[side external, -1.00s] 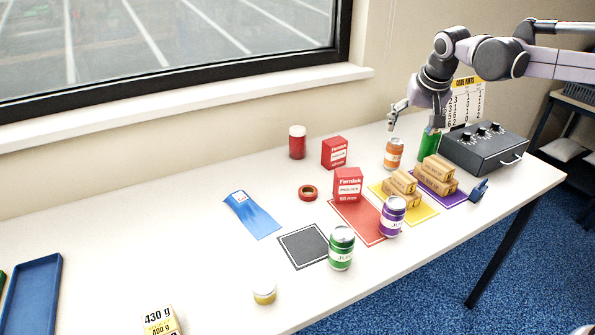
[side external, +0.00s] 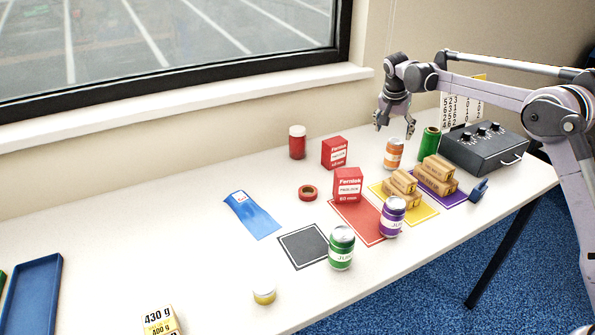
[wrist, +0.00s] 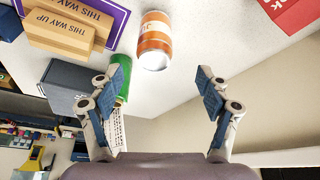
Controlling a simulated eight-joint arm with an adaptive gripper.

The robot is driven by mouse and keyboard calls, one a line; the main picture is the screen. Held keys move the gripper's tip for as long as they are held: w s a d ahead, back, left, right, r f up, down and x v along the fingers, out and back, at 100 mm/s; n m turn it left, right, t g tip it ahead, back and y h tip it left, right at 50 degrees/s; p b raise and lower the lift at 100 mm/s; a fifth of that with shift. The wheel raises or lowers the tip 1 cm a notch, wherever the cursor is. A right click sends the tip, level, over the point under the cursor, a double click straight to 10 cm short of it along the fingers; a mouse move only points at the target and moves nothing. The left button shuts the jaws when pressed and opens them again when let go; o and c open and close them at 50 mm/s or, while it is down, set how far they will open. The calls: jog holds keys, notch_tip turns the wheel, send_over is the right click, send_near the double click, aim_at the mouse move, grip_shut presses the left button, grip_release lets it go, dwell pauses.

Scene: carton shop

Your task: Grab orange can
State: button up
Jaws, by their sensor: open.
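The orange can (side external: 393,153) with a white label band stands upright on the white table, toward the back right. In the wrist view the orange can (wrist: 155,42) shows at the top, beyond my fingertips and between their lines. My gripper (side external: 395,129) is open and empty, just above and behind the can, apart from it. In the wrist view my gripper (wrist: 164,82) shows two spread fingers with blue pads and nothing between them.
A green cylinder (side external: 429,143) stands close right of the can, with a dark control box (side external: 485,148) beyond. Cartons (side external: 436,168) sit in front on coloured mats. Red boxes (side external: 334,153) stand to the left. Green (side external: 341,248) and purple (side external: 392,216) cans stand nearer the front.

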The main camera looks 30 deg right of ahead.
aim_at(395, 142)
jog(key=x, duration=0.2)
jog(key=shift+d+f, duration=0.15)
jog(key=shift+f, duration=0.2)
jog(key=shift+s+d+x, duration=0.1)
jog(key=shift+s+x, duration=0.05)
jog(key=shift+x, duration=1.2)
jog(key=shift+s+d+x, duration=0.1)
jog(key=shift+s+x, duration=0.05)
jog(key=shift+x, duration=1.15)
jog(key=c, duration=0.9)
